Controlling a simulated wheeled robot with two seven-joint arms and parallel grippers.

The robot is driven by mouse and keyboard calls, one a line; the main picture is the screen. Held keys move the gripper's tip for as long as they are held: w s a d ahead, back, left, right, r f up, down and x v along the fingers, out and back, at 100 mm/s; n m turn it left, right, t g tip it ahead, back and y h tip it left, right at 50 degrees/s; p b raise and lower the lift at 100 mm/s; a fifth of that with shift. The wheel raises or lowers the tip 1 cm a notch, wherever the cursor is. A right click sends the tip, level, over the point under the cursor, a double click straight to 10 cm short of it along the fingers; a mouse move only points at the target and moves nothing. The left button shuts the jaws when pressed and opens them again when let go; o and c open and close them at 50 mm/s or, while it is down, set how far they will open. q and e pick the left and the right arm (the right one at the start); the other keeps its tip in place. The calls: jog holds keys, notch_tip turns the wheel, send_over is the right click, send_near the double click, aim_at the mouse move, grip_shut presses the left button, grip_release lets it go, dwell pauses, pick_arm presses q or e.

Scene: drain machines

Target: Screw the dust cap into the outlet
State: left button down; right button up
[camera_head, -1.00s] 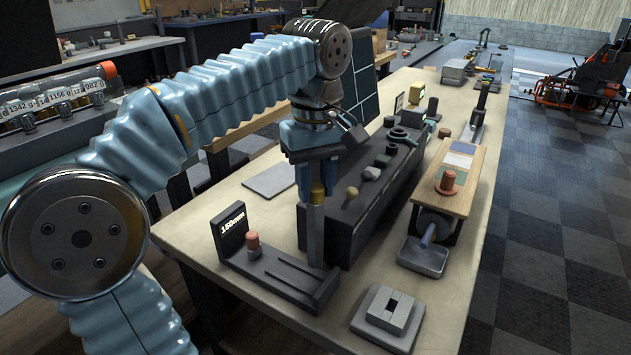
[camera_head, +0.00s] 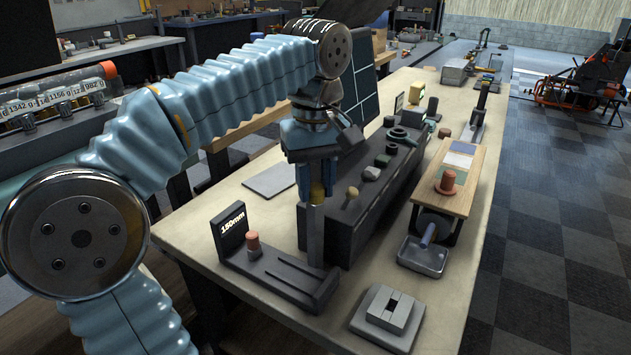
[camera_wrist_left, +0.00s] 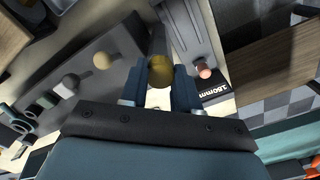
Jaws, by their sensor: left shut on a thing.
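My left gripper (camera_head: 316,192) points down over the bench. It is shut on a brass-topped piece (camera_wrist_left: 160,72), which sits between both fingers in the left wrist view. A long grey bar (camera_head: 315,235) runs straight down below the brass top, its lower end by the black gauge base. I cannot tell whether bar and brass top are one piece. A salmon-coloured plug (camera_head: 253,243) stands on the gauge base beside the 150mm plate, and another salmon knob (camera_head: 447,181) stands on the wooden board. I cannot tell which piece is the dust cap or the outlet. My right gripper is out of view.
A dark block (camera_head: 345,232) with several knobs and rings stands right behind the held piece. The black gauge base (camera_head: 290,281) lies in front. A grey tray (camera_head: 423,262) and a grey slotted block (camera_head: 388,318) are to the right. Bare bench lies between them.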

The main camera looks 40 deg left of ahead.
aim_at(315, 187)
pick_arm(q)
jog(key=c, duration=1.1)
grip_release()
notch_tip(315, 187, up, 7)
jog(key=shift+f, duration=0.15)
